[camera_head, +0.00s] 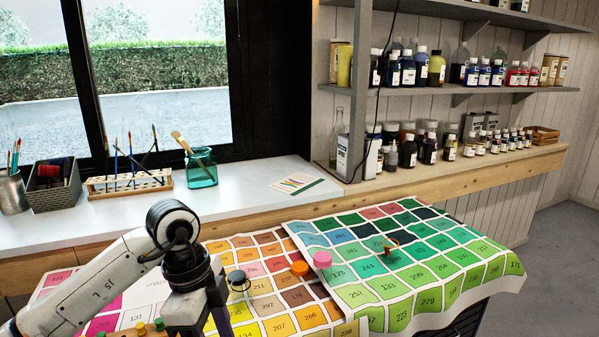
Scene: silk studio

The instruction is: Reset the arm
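My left arm comes in from the left, bent at a black joint. Its gripper (190,312) hangs over the left side of the colour sheets, cut by the bottom edge. The fingertips do not show clearly, so I cannot tell its opening or whether it holds anything. My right arm and gripper are not in view. A warm-coloured numbered sheet (283,301) and a green numbered sheet (430,270) cover the worktop. A pink round piece (322,259) and an orange round piece (299,268) stand near where the sheets meet.
A small dark ringed item (238,280) sits close right of my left gripper. A small item with an orange ring (388,246) is on the green sheet. Small coloured knobs (150,327) show at lower left. A teal jar (201,169) and brush rack (130,182) stand on the windowsill.

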